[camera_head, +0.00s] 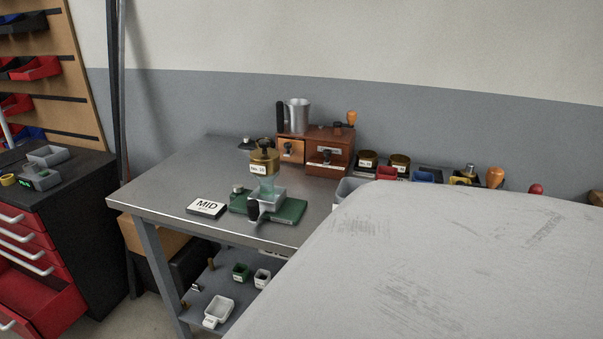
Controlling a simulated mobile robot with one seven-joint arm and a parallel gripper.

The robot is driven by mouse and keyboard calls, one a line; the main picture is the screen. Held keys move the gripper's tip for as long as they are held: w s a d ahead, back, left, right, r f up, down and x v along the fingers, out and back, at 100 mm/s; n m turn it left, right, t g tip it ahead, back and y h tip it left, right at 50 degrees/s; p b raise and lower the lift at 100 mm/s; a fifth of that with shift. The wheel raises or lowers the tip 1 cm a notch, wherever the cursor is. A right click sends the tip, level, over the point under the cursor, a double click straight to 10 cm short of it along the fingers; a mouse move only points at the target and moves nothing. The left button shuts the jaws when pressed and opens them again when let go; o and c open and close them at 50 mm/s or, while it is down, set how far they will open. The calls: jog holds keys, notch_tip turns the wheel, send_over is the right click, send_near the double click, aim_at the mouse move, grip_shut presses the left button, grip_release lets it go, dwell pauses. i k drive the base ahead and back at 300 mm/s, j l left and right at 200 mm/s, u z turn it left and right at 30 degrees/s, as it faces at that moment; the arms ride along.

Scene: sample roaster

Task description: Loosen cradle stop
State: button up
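A green-based device (289,210) sits on the grey metal bench (185,176). A brass canister labelled "No. 10" (264,161) stands upright over a translucent lower part on it. A small grey tray (271,196) lies against the device, with a black-handled lever or knob (253,211) at its front. A small metal knob (237,190) is at its left end. I cannot tell which of these parts is the cradle stop, or whether it is tight or loose. My gripper is not in view.
A white "MID" card block (206,207) lies left of the device. A brown drawer unit (328,152) with a metal jug (299,116) stands behind. Tins and coloured handles line the back right. A large pale surface near the camera hides the lower right. The bench's left part is clear.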

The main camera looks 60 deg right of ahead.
aim_at(239, 187)
jog(key=z, duration=1.55)
